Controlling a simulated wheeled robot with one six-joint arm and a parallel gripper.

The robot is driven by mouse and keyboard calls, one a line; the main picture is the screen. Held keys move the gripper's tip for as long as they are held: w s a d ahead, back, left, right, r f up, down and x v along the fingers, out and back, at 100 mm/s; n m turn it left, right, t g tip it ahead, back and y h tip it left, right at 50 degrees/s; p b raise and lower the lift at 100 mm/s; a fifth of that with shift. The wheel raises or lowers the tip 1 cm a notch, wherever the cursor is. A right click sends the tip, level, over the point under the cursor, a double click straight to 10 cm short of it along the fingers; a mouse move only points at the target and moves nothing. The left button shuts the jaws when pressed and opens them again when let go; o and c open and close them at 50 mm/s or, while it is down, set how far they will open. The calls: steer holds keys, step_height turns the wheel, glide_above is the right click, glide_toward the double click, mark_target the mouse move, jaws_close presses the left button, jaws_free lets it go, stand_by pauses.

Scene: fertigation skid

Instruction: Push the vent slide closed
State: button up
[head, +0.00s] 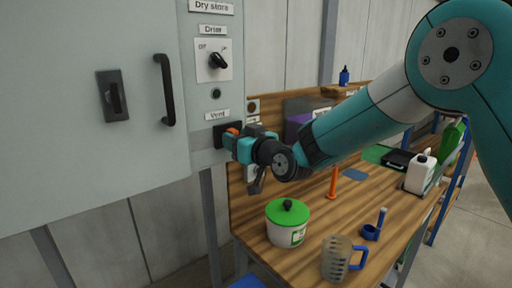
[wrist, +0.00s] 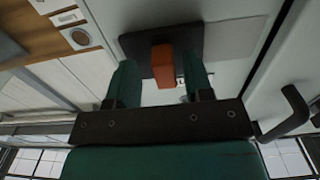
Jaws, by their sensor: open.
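The vent slide is a black plate (head: 219,135) with an orange tab, under the "Vent" label (head: 217,114) on the grey cabinet. In the wrist view the plate (wrist: 196,40) fills the top middle and the orange tab (wrist: 163,66) stands out from it. My gripper (head: 236,143) is at the vent, its fingers covering part of the plate in the head view. In the wrist view my gripper (wrist: 161,79) is open, with one teal finger on each side of the tab. A gap shows at the left; contact at the right finger is unclear.
The cabinet has a black handle (head: 166,90), a latch (head: 113,96) and a "Drier" rotary switch (head: 217,61). The wooden bench (head: 312,214) below right holds a green-lidded tub (head: 287,224), a clear jug (head: 337,260), an orange upright tool (head: 333,182) and a white canister (head: 420,172).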

steer(key=b+v, duration=0.8)
steer(key=v, duration=0.8)
steer(key=shift+s+d, duration=0.2)
steer(key=shift+s, duration=0.15)
steer(key=s+d+f+g+h, duration=0.2)
steer(key=s+f+g, duration=0.2)
steer(key=s, duration=0.4)
steer(key=s+d+f+g+h, duration=0.2)
steer(key=s+d+f+g, duration=0.1)
steer(key=s, duration=0.5)
steer(key=s+d+f+g+h, duration=0.2)
steer(key=s+f+g+h, duration=0.1)
steer(key=s+f+g, duration=0.2)
steer(key=s+g, duration=0.2)
steer(key=s, duration=0.2)
steer(key=shift+d+f+m, duration=0.3)
steer(key=shift+d+m, duration=0.1)
steer(key=shift+c, duration=0.4)
